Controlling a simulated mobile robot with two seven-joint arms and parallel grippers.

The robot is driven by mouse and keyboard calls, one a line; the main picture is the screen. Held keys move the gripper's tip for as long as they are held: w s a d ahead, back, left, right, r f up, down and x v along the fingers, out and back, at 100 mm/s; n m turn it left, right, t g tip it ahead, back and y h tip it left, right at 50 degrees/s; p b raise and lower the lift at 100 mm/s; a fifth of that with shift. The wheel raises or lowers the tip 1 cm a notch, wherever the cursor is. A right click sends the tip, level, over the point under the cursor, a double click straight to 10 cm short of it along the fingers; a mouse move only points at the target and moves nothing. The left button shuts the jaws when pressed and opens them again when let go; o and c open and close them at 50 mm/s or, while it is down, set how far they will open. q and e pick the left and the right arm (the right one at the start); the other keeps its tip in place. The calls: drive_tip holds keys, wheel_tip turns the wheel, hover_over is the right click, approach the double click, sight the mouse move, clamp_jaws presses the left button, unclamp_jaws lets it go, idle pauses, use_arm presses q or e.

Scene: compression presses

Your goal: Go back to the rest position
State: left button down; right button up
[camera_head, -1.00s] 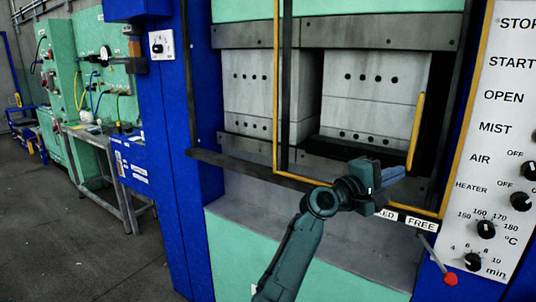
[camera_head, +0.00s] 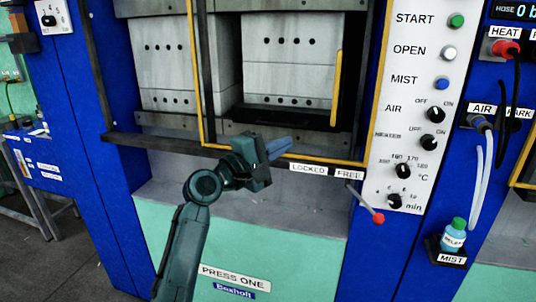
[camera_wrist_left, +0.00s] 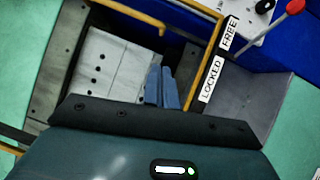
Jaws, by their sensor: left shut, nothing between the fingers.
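My left gripper (camera_head: 279,148) is in front of the press, near the lower edge of its yellow-framed door and just left of the LOCKED label. Its blue fingers are together with nothing between them. The fingers also show in the left wrist view (camera_wrist_left: 161,87), with the grey mold blocks behind them. My left arm comes up from the bottom of the head view. My right gripper is not in view.
The press holds two grey blocks (camera_head: 290,60) behind the yellow frame. A red-knobbed lever (camera_head: 378,218) sticks out below the LOCKED/FREE labels (camera_head: 328,171). A control panel (camera_head: 408,100) stands at right, with a mist bottle (camera_head: 454,236) on a small holder beyond it.

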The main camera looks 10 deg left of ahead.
use_arm(q)
drive_tip(key=s+a+f+m+g+y, duration=0.1)
drive_tip(key=s+f+m+y, duration=0.15)
drive_tip(key=f, duration=0.55)
drive_tip(key=s+a+f+m+y, duration=0.1)
drive_tip(key=s+a+f, duration=0.1)
drive_tip(key=s+f, duration=0.35)
drive_tip(key=s+a+f+m+g+y, duration=0.1)
drive_tip(key=s+f+y, duration=0.1)
drive_tip(key=f, duration=0.7)
drive_tip(key=s+f+m+g+y, duration=0.1)
drive_tip(key=s+f+m, duration=0.4)
drive_tip(key=s, duration=0.6)
drive_tip(key=s+f+m+g+y+p, duration=0.1)
drive_tip(key=s+f+m, duration=0.4)
drive_tip(key=s+f, duration=0.5)
drive_tip(key=shift+s+a+g+y, duration=0.3)
drive_tip(key=shift+s+g+y, duration=0.15)
drive_tip(key=shift+y, duration=0.1)
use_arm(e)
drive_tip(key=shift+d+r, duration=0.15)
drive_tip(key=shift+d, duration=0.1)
use_arm(q)
drive_tip(key=shift+m, duration=0.25)
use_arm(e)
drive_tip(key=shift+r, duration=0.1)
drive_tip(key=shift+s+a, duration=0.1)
